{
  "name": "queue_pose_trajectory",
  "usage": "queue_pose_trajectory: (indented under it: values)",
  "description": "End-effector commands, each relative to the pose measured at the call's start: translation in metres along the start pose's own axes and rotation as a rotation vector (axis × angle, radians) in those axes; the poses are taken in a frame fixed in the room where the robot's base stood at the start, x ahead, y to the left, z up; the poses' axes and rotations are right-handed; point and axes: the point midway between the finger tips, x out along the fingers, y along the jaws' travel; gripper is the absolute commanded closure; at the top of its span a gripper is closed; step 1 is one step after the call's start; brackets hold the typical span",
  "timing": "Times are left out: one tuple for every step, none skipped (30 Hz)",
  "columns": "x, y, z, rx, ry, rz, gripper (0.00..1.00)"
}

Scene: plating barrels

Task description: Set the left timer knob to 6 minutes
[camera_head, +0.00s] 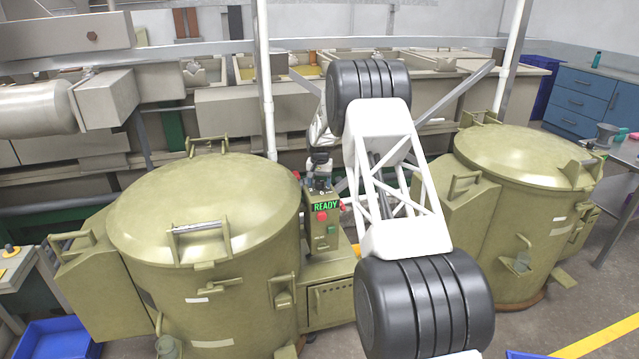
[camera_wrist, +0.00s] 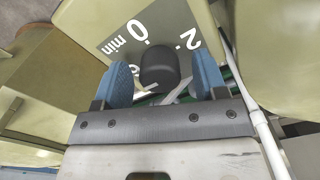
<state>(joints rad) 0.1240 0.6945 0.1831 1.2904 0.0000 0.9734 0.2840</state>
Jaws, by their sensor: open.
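In the wrist view, the dark round timer knob (camera_wrist: 158,64) stands on a grey dial plate (camera_wrist: 100,18) with white markings. I can read "0 min" and "2"; another mark left of the knob is partly covered. The blue fingers of my gripper (camera_wrist: 160,78) are open, one on each side of the knob, with a visible gap on both sides near the tips. The knob's pointer setting cannot be read. In the head view, my gripper (camera_head: 320,166) is over the top of the olive control box (camera_head: 328,238), and the knob is hidden there.
A white pole (camera_head: 268,120) rises behind. Blue bins lie low at the front.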

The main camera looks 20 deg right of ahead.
Motion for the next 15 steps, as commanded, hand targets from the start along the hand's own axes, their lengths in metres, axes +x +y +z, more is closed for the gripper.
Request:
queue_pose_trajectory:
  values:
    - [0.0, 0.0, 0.0, 0.0, 0.0, 0.0, 0.34]
    - [0.0, 0.0, 0.0, 0.0, 0.0, 0.0, 0.34]
    - [-0.001, 0.0, 0.0, 0.0, 0.0, 0.0, 0.34]
    - [-0.001, 0.0, 0.0, 0.0, 0.0, 0.0, 0.34]
    - [-0.002, 0.0, 0.0, 0.0, 0.0, 0.0, 0.34]
    - [-0.004, 0.0, 0.0, 0.0, 0.0, 0.0, 0.34]
    - [-0.005, 0.0, 0.0, 0.0, 0.0, 0.0, 0.34]
    - [-0.007, 0.0, 0.0, 0.0, 0.0, 0.0, 0.34]
    - [-0.01, 0.0, 0.0, 0.0, 0.0, 0.0, 0.34]
    - [-0.012, 0.0, 0.0, 0.0, 0.0, 0.0, 0.34]
    - [-0.015, 0.0, 0.0, 0.0, 0.001, 0.0, 0.34]
    - [-0.02, 0.0, 0.0, 0.0, 0.001, 0.0, 0.34]
    - [-0.023, 0.0, 0.0, 0.0, 0.002, -0.001, 0.34]
    - [-0.027, 0.0, 0.0, 0.0, 0.002, -0.001, 0.34]
    - [-0.032, 0.0, 0.0, 0.0, 0.002, -0.001, 0.34]
